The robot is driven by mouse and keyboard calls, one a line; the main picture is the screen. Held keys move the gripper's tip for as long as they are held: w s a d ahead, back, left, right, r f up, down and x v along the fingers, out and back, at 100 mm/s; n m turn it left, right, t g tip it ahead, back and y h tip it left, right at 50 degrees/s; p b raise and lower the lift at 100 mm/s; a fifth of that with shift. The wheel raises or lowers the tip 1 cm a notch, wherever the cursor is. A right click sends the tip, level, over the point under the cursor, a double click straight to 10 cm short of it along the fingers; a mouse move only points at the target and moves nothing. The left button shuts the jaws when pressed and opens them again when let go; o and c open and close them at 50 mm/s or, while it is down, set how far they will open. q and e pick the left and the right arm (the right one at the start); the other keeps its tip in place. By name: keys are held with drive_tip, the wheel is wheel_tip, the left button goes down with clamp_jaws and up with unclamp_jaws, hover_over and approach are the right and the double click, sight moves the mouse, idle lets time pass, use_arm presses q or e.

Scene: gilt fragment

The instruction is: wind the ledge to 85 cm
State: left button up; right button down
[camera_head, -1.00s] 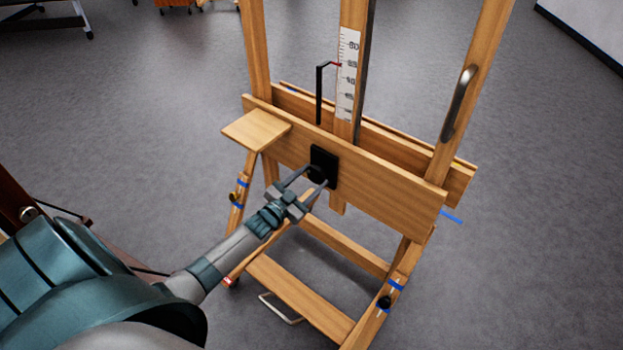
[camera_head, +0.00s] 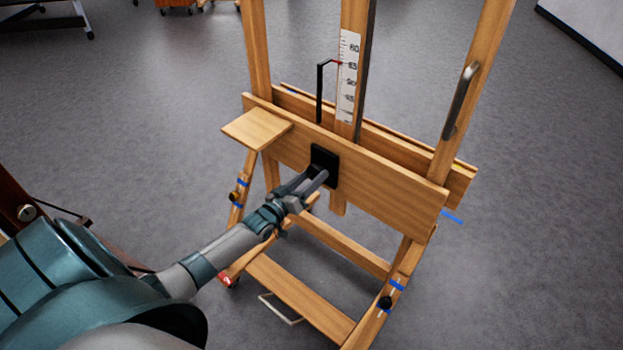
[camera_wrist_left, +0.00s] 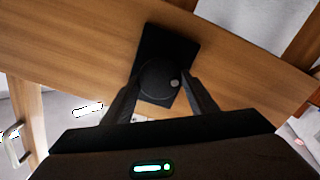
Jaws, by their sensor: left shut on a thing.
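The wooden easel stands in front of me, with the ledge (camera_head: 390,191) as its broad front board. A black plate (camera_head: 331,157) with a round black knob (camera_wrist_left: 160,79) sits on the ledge's front. My left gripper (camera_head: 314,180) is shut on the knob; in the left wrist view its fingers lie on either side of it. A white scale (camera_head: 347,95) runs up the central post. A black bent pointer (camera_head: 319,95) rises from the ledge, its red tip (camera_head: 338,63) at the second large mark from the top. The numerals are too small to read surely. My right gripper is out of view.
A small wooden shelf (camera_head: 257,128) juts out at the ledge's left end. A metal handle (camera_head: 461,101) is on the right upright. Lower rails (camera_head: 300,298) and legs spread below. Grey floor (camera_head: 540,220) is clear at right.

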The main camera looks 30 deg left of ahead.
use_arm(q)
drive_tip(key=shift+f+n, duration=0.1)
drive_tip(key=shift+n, duration=0.4)
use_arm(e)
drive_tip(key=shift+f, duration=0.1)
use_arm(q)
drive_tip(key=o, duration=1.1)
drive_tip(key=shift+c, duration=0.2)
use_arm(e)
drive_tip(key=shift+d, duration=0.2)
use_arm(q)
drive_tip(key=shift+s, duration=0.15)
drive_tip(key=s+a+b, duration=0.1)
drive_tip(key=s+b, duration=0.2)
drive_tip(key=s, duration=1.4)
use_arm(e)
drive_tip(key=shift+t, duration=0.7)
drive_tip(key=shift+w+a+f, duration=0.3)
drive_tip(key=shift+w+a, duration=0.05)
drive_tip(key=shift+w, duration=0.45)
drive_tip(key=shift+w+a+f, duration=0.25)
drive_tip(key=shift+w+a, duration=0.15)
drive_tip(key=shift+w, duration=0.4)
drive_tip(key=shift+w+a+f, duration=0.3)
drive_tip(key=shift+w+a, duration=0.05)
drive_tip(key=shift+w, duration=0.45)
